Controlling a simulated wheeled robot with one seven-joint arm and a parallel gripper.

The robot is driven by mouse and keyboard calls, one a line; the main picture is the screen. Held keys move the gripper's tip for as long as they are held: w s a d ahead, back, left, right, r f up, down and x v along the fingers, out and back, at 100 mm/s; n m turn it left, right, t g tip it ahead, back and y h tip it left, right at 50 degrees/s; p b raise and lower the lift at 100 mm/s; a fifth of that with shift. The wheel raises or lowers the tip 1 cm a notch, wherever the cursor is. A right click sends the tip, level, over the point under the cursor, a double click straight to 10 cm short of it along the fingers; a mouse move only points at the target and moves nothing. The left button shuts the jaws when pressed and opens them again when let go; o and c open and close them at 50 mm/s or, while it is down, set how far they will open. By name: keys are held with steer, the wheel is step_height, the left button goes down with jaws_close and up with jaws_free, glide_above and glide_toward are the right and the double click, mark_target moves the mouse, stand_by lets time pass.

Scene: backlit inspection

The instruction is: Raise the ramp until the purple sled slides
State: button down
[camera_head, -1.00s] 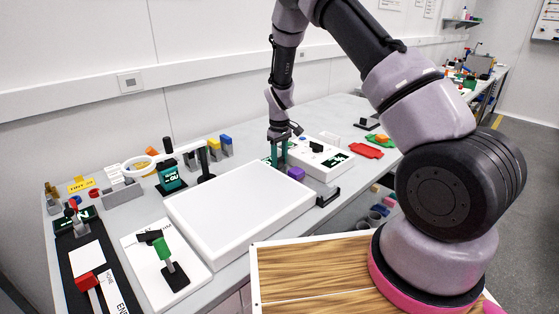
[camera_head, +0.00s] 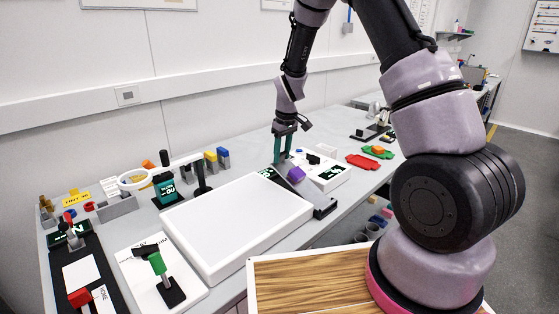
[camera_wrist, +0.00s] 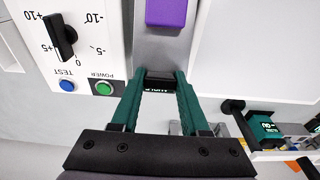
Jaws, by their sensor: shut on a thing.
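The ramp is a grey plank (camera_wrist: 161,48) with a dark handle (camera_wrist: 160,84) at its far end. My gripper (camera_wrist: 160,78) is shut on that handle, its two green fingers one on each side; it also shows in the head view (camera_head: 282,160). The purple sled (camera_head: 296,174) sits on the ramp a short way from the gripper and looks tilted with it. In the wrist view the sled (camera_wrist: 166,12) is cut off by the top edge. A black block (camera_head: 325,208) stands at the ramp's near end. The ramp's underside is hidden.
A white control box (camera_wrist: 75,45) with a dial, a green POWER button and a blue TEST button stands right beside the ramp. A large white light panel (camera_head: 235,222) lies on the other side. A magnifier stand (camera_head: 203,178) is behind. Red and green trays lie farther right.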

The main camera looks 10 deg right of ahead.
steer(key=shift+s+d+f, duration=0.1)
steer(key=shift+c, duration=2)
jaws_free()
step_height(320, 180, up, 11)
steer(key=s, duration=0.1)
steer(key=shift+d+f, duration=0.15)
steer(key=shift+d, duration=0.25)
